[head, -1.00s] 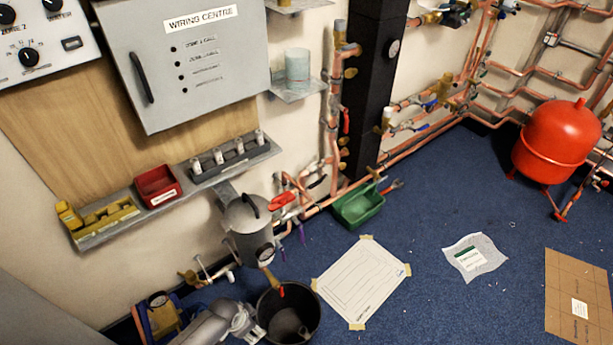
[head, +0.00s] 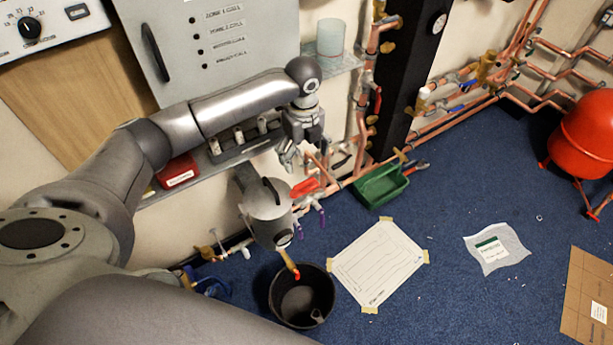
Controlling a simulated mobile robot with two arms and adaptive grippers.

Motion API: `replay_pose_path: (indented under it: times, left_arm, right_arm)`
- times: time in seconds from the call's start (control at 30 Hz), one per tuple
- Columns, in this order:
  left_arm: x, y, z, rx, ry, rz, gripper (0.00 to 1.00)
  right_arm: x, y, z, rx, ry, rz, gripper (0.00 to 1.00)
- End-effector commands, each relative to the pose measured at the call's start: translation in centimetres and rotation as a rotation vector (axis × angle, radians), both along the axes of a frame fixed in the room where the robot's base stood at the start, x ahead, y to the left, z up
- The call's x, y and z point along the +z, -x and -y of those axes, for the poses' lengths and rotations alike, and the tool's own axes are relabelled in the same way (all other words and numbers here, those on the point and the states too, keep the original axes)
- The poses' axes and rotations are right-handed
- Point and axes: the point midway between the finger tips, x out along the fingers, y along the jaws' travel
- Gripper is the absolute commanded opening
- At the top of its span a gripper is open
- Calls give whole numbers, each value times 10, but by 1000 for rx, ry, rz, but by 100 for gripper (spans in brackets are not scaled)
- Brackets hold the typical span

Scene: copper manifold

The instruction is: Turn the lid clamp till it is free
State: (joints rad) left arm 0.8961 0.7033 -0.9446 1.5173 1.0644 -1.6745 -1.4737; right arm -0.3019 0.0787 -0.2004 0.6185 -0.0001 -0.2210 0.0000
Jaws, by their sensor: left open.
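A grey metal pot (head: 262,222) with a lid stands against the wall in the middle of the head view. A dark curved handle (head: 272,190) shows on its lid; I cannot make out a separate lid clamp at this size. My left gripper (head: 298,160) points down, open and empty, above and a little right of the pot in the picture. It appears apart from the lid. My right gripper is out of view.
A red lever handle (head: 305,187) and copper pipes are right of the pot. A black bucket (head: 302,312) stands below it. A green tray (head: 380,187) and a white sheet (head: 372,272) lie on the blue floor. My left arm crosses before the wall shelf.

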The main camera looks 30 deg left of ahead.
Motion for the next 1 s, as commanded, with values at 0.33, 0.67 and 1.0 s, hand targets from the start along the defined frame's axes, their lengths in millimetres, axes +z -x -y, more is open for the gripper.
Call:
replay_pose_path:
  times: [0.33, 0.67, 1.0]
  left_arm:
    - [-44, 0, -1, -3, -1, -5, 80]
    - [-97, 0, -1, -4, -1, -3, 80]
    - [-107, -1, -1, -4, -1, 1, 80]
  right_arm:
    - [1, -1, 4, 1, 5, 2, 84]
    - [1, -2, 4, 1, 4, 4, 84]
    - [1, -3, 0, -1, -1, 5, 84]
